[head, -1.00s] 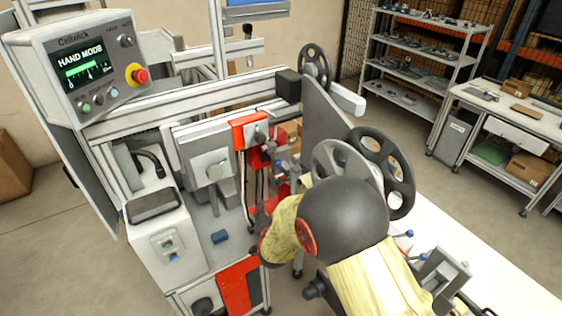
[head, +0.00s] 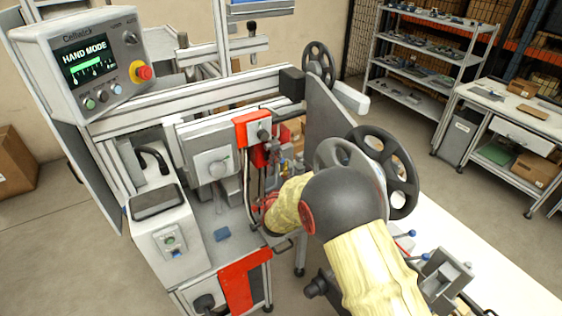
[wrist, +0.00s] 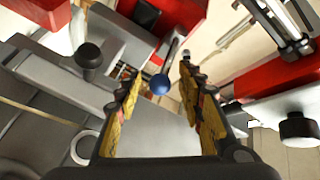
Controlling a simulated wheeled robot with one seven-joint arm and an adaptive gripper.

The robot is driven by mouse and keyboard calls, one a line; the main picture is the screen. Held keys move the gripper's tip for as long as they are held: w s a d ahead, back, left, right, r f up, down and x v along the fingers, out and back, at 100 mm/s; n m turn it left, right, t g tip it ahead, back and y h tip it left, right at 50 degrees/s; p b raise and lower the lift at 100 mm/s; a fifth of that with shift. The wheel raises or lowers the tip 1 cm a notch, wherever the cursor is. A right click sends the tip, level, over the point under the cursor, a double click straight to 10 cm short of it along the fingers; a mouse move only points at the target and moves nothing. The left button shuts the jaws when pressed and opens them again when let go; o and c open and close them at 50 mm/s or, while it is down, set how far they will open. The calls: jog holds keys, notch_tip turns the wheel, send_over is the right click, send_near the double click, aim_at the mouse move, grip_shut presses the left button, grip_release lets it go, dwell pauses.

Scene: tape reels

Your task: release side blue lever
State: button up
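A lever with a round blue knob (wrist: 160,84) shows in the wrist view, its grey stem running up from the knob. My gripper (wrist: 161,74) is open, with its yellow-padded fingers on either side of the knob in the picture. A gap shows between the knob and each finger, and I cannot tell whether the knob is at fingertip depth. In the head view my wrist reaches into the machine beside the red-covered unit (head: 252,128). My own arm hides this lever and most of the gripper there.
A black knob (wrist: 89,56) is left of the fingers, and another black knob (wrist: 298,130) is at right. Red brackets (wrist: 277,75) lie close by. Tape reels (head: 398,178) stand beside my arm.

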jog(key=shift+w, duration=0.35)
jog(key=shift+c, duration=0.4)
jog(key=c, duration=0.5)
jog(key=shift+s+f, duration=0.1)
jog(key=shift+f, duration=0.05)
grip_shut()
jog(key=shift+d, duration=0.1)
